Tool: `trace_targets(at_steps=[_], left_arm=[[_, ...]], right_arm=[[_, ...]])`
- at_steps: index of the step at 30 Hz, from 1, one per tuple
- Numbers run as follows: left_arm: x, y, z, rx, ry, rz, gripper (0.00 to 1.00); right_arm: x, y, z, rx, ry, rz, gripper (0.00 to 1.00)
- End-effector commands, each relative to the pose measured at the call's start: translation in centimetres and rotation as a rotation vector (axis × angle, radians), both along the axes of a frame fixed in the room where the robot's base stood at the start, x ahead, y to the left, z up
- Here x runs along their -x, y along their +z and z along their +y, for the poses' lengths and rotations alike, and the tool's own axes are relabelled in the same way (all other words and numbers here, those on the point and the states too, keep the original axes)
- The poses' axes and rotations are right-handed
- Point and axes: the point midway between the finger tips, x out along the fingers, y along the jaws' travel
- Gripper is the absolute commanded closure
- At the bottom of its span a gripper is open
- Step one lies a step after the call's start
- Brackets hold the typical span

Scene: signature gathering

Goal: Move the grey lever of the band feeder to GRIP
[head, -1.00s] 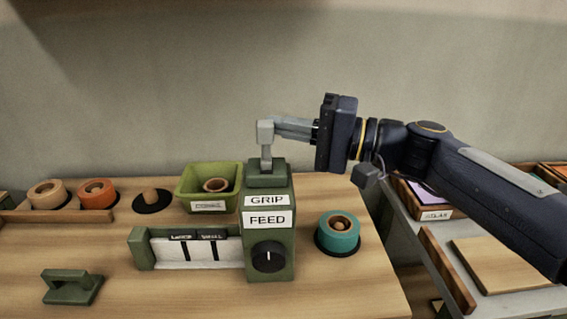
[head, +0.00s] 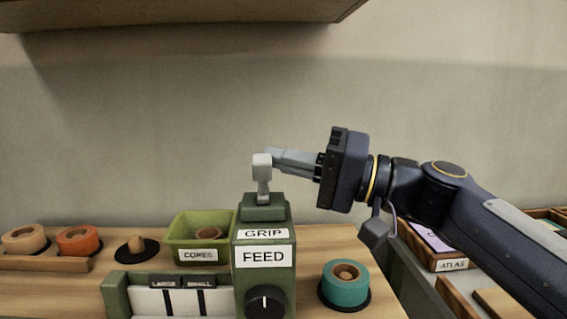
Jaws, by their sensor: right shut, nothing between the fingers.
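The green band feeder (head: 263,219) stands on the wooden bench with labels GRIP and FEED, GRIP above FEED, and a black knob (head: 265,301) below. Its grey lever (head: 263,175) stands upright on top, with a block-shaped head. My right gripper (head: 275,160) comes in from the right, shut and empty, with its fingertips at the lever head's right side. They look to touch or nearly touch it; I cannot tell which. My left gripper is not in view.
A green CORES bin (head: 190,237) stands left of the feeder. A teal roll (head: 344,283) sits at its right. Tan (head: 25,240) and orange (head: 77,241) rolls are at far left. An ATLAS box (head: 437,253) is at the right. A shelf (head: 180,14) overhangs above.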

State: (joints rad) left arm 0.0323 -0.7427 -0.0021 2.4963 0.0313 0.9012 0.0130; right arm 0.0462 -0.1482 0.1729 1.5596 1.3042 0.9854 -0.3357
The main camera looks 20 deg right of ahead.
Motion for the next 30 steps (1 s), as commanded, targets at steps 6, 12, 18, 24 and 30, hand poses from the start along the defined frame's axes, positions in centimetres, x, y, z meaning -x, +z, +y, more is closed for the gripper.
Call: trace_targets(at_steps=[6, 12, 18, 24, 30], left_arm=[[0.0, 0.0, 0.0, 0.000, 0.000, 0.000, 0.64], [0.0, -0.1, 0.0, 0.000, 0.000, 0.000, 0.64], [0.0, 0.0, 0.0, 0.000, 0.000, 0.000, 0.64], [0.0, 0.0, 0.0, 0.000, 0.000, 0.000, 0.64], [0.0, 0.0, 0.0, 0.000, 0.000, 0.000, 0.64]], right_arm=[[0.2, -0.1, 0.1, 0.003, 0.008, 0.000, 1.00], [1.2, -0.4, -1.9, 0.003, 0.004, -0.001, 1.00], [2.7, -1.0, -5.0, 0.001, 0.000, 0.001, 1.00], [3.6, -1.2, -6.6, 0.001, 0.001, 0.001, 1.00], [3.7, -1.3, -6.8, 0.000, 0.001, 0.001, 1.00]])
